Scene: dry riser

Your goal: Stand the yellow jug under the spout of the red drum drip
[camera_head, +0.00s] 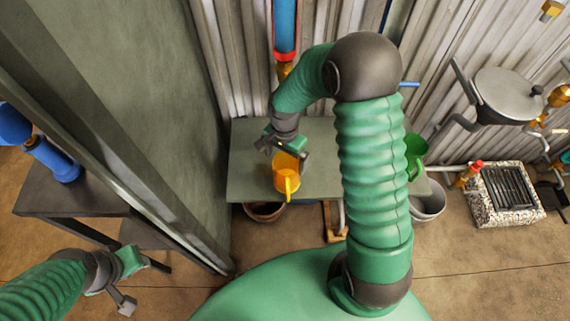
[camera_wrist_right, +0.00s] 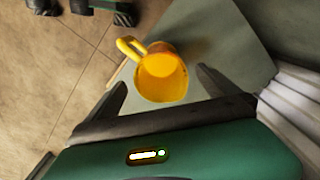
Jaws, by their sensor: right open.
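The yellow jug (camera_head: 287,177) stands upright on the grey-green table, its handle toward me. It also shows in the right wrist view (camera_wrist_right: 162,76), handle at upper left. My right gripper (camera_head: 284,152) is open at the jug's far side; in the wrist view its fingers lie either side of the jug's near part, with no clear contact. My left gripper (camera_head: 133,282) is at lower left, empty, its fingers apart. A blue pipe with a red collar (camera_head: 285,56) and brass end hangs at the wall behind the table. I cannot make out a whole red drum.
The table (camera_head: 250,180) is bare left of the jug. A green vessel (camera_head: 415,148) is at its right, partly behind my arm. A brown bowl (camera_head: 263,211) and a grey bucket (camera_head: 428,205) are lower down. A wall panel (camera_head: 150,110) stands left; a grate block (camera_head: 505,195) lies right.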

